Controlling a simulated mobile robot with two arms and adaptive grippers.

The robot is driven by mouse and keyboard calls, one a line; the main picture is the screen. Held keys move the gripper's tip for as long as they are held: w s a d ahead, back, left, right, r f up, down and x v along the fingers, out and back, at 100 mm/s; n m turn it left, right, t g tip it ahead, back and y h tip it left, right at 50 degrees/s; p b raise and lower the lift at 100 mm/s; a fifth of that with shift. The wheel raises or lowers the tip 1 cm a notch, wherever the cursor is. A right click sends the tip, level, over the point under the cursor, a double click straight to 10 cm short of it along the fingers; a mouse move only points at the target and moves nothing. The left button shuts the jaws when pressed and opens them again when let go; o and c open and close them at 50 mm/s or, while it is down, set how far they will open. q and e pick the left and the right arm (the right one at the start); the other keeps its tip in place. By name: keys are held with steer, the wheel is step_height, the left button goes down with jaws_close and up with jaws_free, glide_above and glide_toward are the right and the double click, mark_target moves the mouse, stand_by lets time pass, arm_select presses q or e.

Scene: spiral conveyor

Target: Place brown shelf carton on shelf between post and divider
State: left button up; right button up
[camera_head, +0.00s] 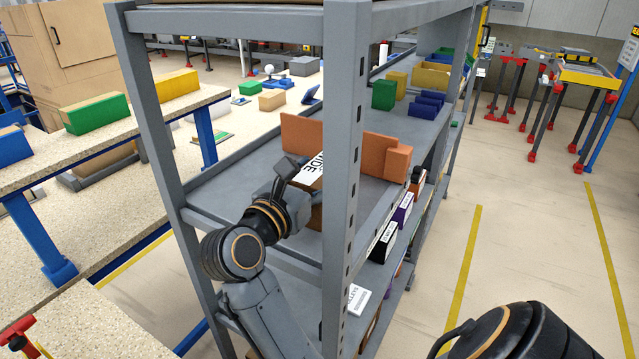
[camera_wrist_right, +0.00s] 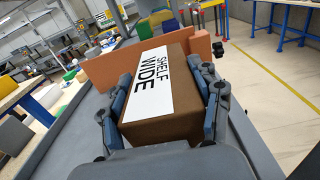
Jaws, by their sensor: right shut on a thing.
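The brown carton (camera_wrist_right: 158,132) has a white label reading "SHELF WIDE". My right gripper (camera_wrist_right: 166,78) is shut on it, one finger on each side. In the head view the carton's label (camera_head: 311,172) shows just left of the grey front post (camera_head: 344,170), which hides part of the carton. My right gripper (camera_head: 297,188) reaches over the grey shelf (camera_head: 235,190) from the left of the post. The orange divider (camera_head: 300,133) stands upright behind the carton, also in the wrist view (camera_wrist_right: 105,70). I cannot tell whether the carton touches the shelf. My left gripper is not in view.
An orange block (camera_head: 398,163) is at the divider's right end. Green (camera_head: 384,94) and blue (camera_head: 427,104) boxes stand farther along the shelf. Labelled boxes (camera_head: 382,242) sit on the level below. Bare shelf lies left of the carton.

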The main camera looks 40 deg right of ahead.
step_height(320, 180, down, 3)
steer(key=shift+a+r, duration=0.1)
steer(key=shift+r, duration=0.05)
steer(key=shift+f, duration=0.2)
steer(key=o, duration=1.4)
steer(key=shift+r, duration=0.15)
